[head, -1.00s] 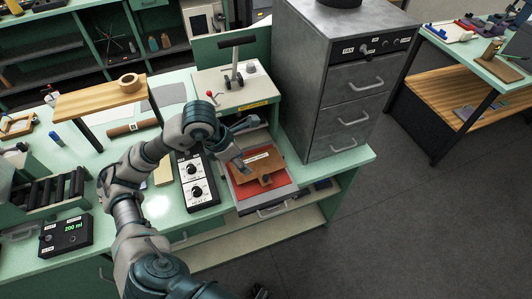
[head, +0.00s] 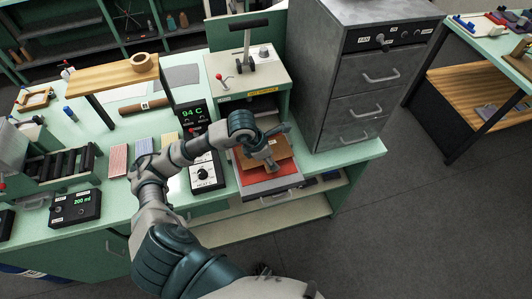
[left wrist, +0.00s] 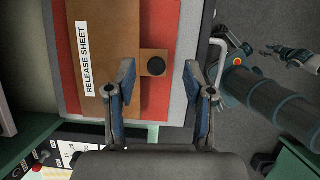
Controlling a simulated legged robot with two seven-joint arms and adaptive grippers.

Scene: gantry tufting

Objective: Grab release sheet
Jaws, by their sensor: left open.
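The release sheet (head: 281,151) is a brown sheet lying on a red pad in the pulled-out tray of the press. In the left wrist view the sheet (left wrist: 119,35) carries a white "RELEASE SHEET" label and a brown tab with a black knob (left wrist: 156,66) at its edge. My left gripper (head: 268,162) is over the sheet and partly hides it. In the left wrist view its open fingers (left wrist: 160,70) are on either side of the tab, with nothing between them gripped. What seems to be my right gripper (left wrist: 283,52) shows small at the far right, away from the sheet; its opening is unclear.
The tray (head: 272,188) has a pull handle at its front. A grey drawer cabinet (head: 365,85) stands close on the right. A press with a lever (head: 245,72) rises behind. A control box (head: 203,172) sits to the left. Open floor lies in front and right.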

